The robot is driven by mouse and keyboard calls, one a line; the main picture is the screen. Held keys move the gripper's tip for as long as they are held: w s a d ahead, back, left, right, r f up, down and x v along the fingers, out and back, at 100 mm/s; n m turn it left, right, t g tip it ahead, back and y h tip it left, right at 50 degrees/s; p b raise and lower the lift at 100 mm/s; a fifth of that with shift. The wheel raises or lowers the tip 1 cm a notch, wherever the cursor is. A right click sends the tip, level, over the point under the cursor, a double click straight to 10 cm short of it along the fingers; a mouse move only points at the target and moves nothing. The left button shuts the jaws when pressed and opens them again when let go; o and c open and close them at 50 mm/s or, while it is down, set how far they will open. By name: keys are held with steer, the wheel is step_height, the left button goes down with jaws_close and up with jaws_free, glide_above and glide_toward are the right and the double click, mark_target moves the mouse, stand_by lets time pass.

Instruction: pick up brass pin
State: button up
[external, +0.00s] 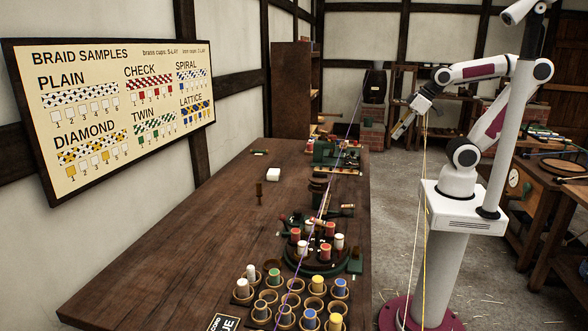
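I cannot make out a brass pin for certain in the external view; at this size it is too small to tell or is hidden. A small brown upright peg (259,193) stands alone on the wooden table (185,235), and its material is unclear. My gripper (399,133) is high in the air to the right of the table's far part, tilted down to the left. It is well apart from the tabletop. Whether its fingers are open or shut, or hold anything, is too small to tell.
A round green stand (318,267) carries red and white spools. Several cups with coloured spools (284,315) fill the table's near right. A purple cord (319,218) crosses above the table. The table's left is clear.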

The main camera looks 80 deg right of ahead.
steer(key=w+f+n+t, duration=0.2)
steer(key=w+t, duration=0.2)
steer(key=w, duration=3.1)
steer(key=w+a+f+n+t+y, duration=0.1)
steer(key=w+a+f+y, duration=0.1)
steer(key=w+f, duration=0.25)
steer(key=w+a+f+n+y, duration=0.1)
steer(key=w+a+f, duration=0.25)
steer(key=w, duration=0.25)
steer(key=n+y, duration=0.2)
steer(key=y, duration=0.3)
glide_toward(259, 193)
steer(key=w+r, duration=0.1)
steer(key=shift+w+a+f, duration=0.15)
steer(key=shift+w+f, duration=0.05)
steer(key=shift+f, duration=0.25)
steer(key=shift+w+a, duration=0.1)
steer(key=shift+x, duration=1.2)
